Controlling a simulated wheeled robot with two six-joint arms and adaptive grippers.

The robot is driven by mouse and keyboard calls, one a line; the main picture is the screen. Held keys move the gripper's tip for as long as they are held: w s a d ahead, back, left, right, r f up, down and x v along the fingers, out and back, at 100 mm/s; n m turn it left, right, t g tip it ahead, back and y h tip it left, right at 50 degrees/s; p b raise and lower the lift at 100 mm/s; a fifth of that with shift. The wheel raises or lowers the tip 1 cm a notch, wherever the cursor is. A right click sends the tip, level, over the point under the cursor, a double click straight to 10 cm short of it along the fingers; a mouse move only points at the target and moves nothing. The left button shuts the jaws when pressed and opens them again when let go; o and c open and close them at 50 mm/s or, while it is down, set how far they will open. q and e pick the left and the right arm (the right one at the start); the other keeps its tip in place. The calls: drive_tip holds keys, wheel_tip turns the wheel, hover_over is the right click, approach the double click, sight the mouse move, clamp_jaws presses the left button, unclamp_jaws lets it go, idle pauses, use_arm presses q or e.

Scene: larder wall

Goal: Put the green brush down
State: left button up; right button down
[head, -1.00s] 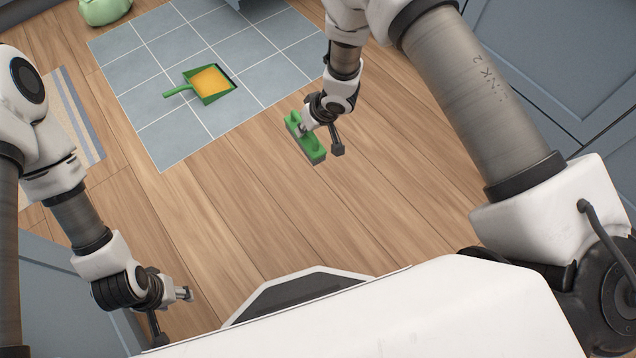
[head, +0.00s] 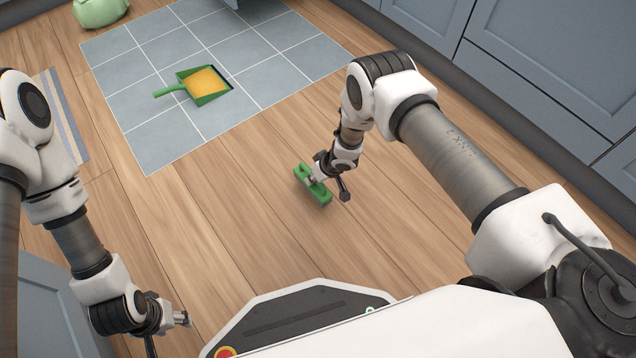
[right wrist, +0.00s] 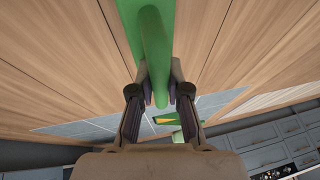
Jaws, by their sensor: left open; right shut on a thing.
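The green brush (head: 318,192) is a green block with a raised handle, in the middle of the head view above the wood floor. My right gripper (head: 318,178) is shut on its handle. In the right wrist view the green brush (right wrist: 152,45) runs up from between the fingers of my right gripper (right wrist: 158,98). I cannot tell for sure whether its underside touches the floor. My left gripper (head: 182,322) is open and empty at the lower left of the head view, away from the brush.
A green dustpan (head: 212,98) with orange-yellow contents lies on the grey-blue tiles (head: 165,140) at the upper left. A pale green object (head: 100,12) stands beyond them. Blue cabinets (head: 540,75) line the right. Wood floor (head: 240,220) around the brush is clear.

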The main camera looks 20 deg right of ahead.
drive_tip(key=f+b, duration=0.1)
drive_tip(key=w+d+f+b, duration=0.2)
drive_tip(key=shift+w+f, duration=0.2)
drive_tip(key=shift+f, duration=0.2)
drive_tip(key=shift+f+b, duration=0.2)
drive_tip(key=shift+b, duration=0.2)
drive_tip(key=c, duration=1.1)
unclamp_jaws()
drive_tip(key=shift+r, duration=0.1)
drive_tip(key=shift+c, duration=0.2)
use_arm(q)
wheel_tip(320, 180, down, 5)
drive_tip(key=shift+w+r, duration=0.1)
